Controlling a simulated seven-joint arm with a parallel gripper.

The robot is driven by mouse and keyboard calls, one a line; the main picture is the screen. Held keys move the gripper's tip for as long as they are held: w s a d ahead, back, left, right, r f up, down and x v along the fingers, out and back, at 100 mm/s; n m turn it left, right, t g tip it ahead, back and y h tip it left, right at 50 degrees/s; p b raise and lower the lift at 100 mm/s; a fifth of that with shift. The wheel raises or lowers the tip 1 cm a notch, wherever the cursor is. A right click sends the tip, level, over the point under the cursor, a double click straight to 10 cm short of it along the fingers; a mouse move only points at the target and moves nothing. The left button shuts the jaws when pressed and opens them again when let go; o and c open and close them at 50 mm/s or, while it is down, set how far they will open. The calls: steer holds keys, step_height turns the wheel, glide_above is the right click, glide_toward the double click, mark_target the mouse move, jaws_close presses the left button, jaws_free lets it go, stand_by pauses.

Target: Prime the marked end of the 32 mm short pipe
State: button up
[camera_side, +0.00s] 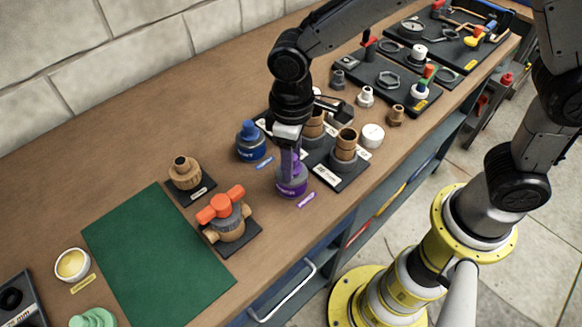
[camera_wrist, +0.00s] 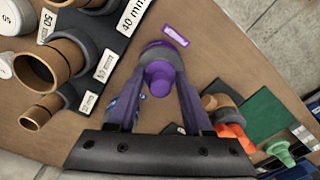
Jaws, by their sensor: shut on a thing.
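A purple primer can (camera_side: 292,186) stands upright on the bench, with a purple label strip beside it. My gripper (camera_side: 290,158) points down over it, jaws shut on its purple cap (camera_wrist: 159,78). I cannot tell whether the cap is still seated on the can. Brown short pipes stand in dark holders with size labels; one pipe (camera_side: 346,142) is just right of the gripper, and another (camera_side: 314,123) is behind it. In the wrist view a narrow pipe (camera_wrist: 41,112) and a wider pipe (camera_wrist: 50,66) show at left. I cannot make out which is 32 mm or any end mark.
A blue can (camera_side: 251,141) stands close left of the gripper. A valve with orange handles (camera_side: 226,210) and a brown fitting (camera_side: 185,171) sit on black bases. A green mat (camera_side: 155,255) lies clear at left. Tool boards fill the far right.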

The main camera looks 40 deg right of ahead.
steer(key=shift+r, duration=3.5)
steer(key=shift+s, duration=0.1)
steer(key=shift+r+n, duration=0.3)
steer(key=shift+n, duration=0.2)
steer(key=w+d+r+m, duration=0.1)
steer(key=w+d+r, duration=0.3)
steer(key=w+d, duration=0.9)
steer(key=shift+s+a+f, duration=0.1)
steer(key=shift+f, duration=1.1)
steer(key=shift+s+a+f, duration=0.1)
steer(key=shift+f, duration=1.05)
steer(key=shift+w, duration=0.1)
